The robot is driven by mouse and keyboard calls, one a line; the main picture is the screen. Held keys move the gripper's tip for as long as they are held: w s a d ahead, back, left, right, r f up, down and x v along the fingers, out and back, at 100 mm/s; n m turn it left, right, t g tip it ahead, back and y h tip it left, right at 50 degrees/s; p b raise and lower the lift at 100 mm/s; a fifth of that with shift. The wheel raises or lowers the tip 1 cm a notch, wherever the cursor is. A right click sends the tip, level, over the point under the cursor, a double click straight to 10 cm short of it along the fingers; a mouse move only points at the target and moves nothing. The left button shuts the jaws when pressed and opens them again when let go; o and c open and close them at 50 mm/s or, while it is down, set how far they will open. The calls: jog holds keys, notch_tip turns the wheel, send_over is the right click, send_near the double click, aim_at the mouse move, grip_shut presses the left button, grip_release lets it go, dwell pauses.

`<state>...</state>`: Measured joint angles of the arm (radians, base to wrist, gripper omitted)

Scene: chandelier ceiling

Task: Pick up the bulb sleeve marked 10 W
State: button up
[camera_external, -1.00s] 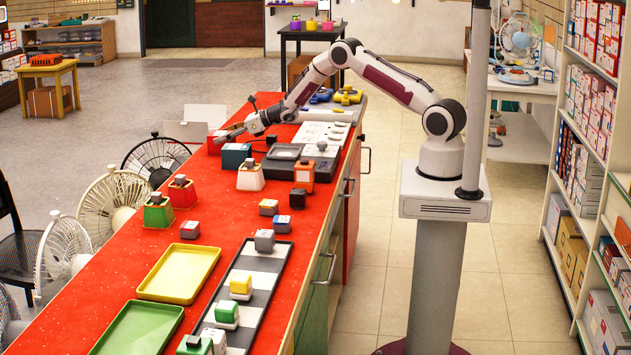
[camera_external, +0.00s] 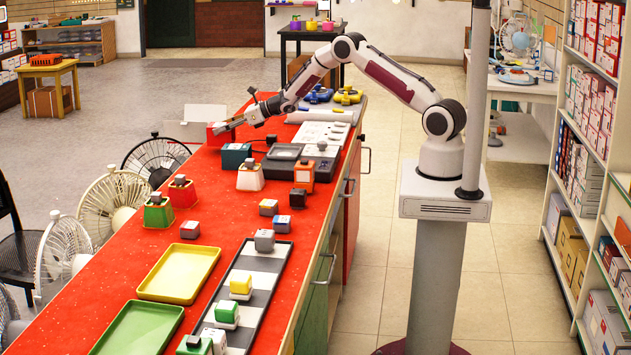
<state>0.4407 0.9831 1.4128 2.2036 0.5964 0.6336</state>
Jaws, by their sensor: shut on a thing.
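My gripper (camera_external: 226,126) is over the far left end of the red counter (camera_external: 140,262), beside a red box (camera_external: 216,141). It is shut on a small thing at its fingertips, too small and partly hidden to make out. No 10 W marking can be read on any box.
A dark teal box (camera_external: 236,155) and a black device (camera_external: 284,153) stand close to my gripper. Red, green and white-orange tapered blocks stand mid-counter. A yellow tray (camera_external: 180,273), a green tray (camera_external: 138,329) and a chequered strip with several blocks lie nearer. Fans line the left edge.

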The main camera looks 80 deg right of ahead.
jog(key=shift+r, duration=3.3)
